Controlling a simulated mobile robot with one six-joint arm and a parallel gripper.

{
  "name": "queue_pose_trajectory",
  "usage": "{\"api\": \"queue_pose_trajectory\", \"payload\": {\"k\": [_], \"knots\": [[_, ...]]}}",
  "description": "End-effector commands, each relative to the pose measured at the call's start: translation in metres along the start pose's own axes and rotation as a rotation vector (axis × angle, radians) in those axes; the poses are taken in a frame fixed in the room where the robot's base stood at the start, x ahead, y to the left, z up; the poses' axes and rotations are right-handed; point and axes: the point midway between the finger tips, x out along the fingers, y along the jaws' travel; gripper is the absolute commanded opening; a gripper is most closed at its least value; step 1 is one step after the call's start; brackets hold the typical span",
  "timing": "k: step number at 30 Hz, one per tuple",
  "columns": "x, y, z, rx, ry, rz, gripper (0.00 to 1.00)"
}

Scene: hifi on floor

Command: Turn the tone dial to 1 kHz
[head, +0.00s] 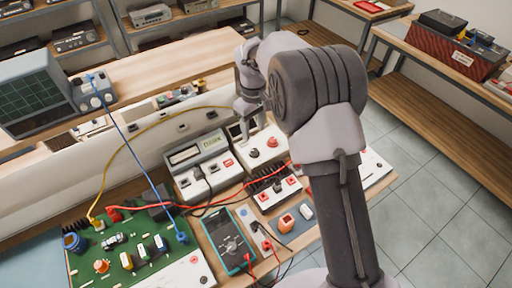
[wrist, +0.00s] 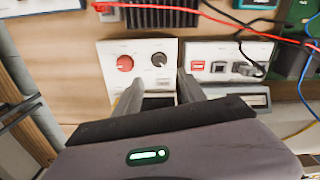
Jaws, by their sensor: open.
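A white-fronted box (head: 262,160) on the bench carries a black knob (head: 254,153) and a red knob (head: 272,142). In the wrist view its panel (wrist: 142,46) shows the red knob (wrist: 125,63) on the left and the black knob (wrist: 159,59) on the right. The labels are too small to read, so I cannot tell which knob is the tone dial. My gripper (wrist: 158,88) is open and empty, its fingers over the box's lower part, nearer the black knob and apart from both. In the head view my gripper (head: 247,112) hangs above the box, partly covering its small dark display.
A grey unit with a display (head: 198,150) stands left of the box. A black-finned unit (head: 275,187) is in front, with red and black cables nearby. A green circuit board (head: 130,250) and a multimeter (head: 229,240) lie further left.

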Motion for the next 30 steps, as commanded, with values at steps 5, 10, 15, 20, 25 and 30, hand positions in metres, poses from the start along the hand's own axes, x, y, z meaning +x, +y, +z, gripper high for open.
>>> {"api": "queue_pose_trajectory", "payload": {"k": [5, 10, 15, 20, 25, 30], "knots": [[0.059, 0.0, 0.001, 0.002, -0.002, -0.001, 0.49], [0.093, 0.0, 0.001, 0.003, 0.0, -0.001, 0.49], [0.106, 0.0, 0.0, 0.003, 0.0, 0.0, 0.49], [0.107, 0.0, 0.0, 0.003, 0.001, 0.0, 0.49], [0.106, 0.0, 0.0, 0.003, 0.001, 0.0, 0.33], [0.106, 0.0, 0.0, 0.003, 0.001, 0.0, 0.0]]}}
